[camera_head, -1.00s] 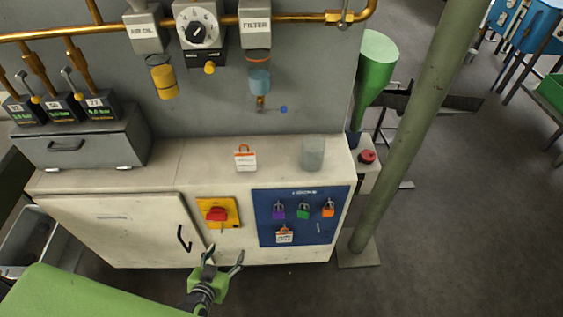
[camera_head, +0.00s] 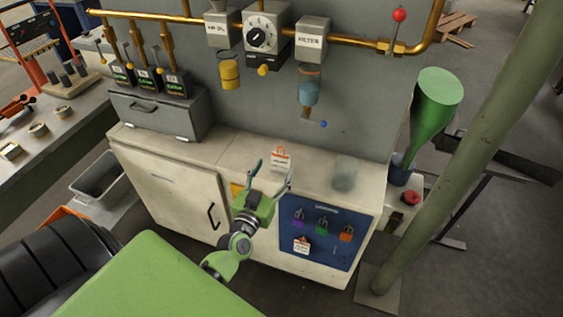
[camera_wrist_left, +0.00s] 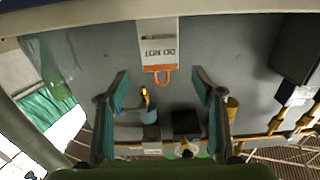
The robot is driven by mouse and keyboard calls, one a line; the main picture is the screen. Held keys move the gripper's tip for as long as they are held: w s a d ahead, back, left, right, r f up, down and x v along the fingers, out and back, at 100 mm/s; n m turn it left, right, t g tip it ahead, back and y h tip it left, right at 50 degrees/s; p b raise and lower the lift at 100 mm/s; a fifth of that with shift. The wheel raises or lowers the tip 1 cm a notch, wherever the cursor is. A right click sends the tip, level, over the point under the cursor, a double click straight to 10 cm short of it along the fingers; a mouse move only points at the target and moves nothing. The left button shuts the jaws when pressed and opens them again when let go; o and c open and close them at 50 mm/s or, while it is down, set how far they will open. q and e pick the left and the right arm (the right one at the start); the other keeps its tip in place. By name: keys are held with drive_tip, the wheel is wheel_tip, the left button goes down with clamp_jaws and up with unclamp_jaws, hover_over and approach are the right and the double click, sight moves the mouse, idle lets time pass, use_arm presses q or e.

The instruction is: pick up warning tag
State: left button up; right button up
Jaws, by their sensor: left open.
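A white warning tag (camera_head: 282,163) with an orange hasp stands on the cabinet top. In the left wrist view the warning tag (camera_wrist_left: 158,40) is at the top centre, its orange loop pointing down the picture. My left gripper (camera_head: 273,174) is open in front of the tag, its two fingers spread and empty. In the left wrist view my left gripper (camera_wrist_left: 159,77) shows its fingers either side of the picture's middle, with the tag beyond the tips and apart from them. A second white tag (camera_head: 302,247) hangs on the blue lock panel. My right gripper is not in view.
A clear glass (camera_head: 344,177) stands right of the tag on the cabinet top (camera_head: 235,150). Purple, green and orange padlocks hang on the blue panel (camera_head: 335,252). A grey box (camera_head: 165,112) stands to the left. Pipes and a blue filter bowl (camera_head: 309,92) are above; a green post (camera_head: 470,150) is right.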

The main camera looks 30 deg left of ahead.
sight(280, 158)
use_arm(q)
drive_tip(key=shift+f+x, duration=0.1)
drive_tip(key=shift+x, duration=1.55)
drive_tip(key=shift+f+x, duration=0.15)
drive_tip(key=shift+x, duration=1.55)
drive_tip(key=c, duration=1)
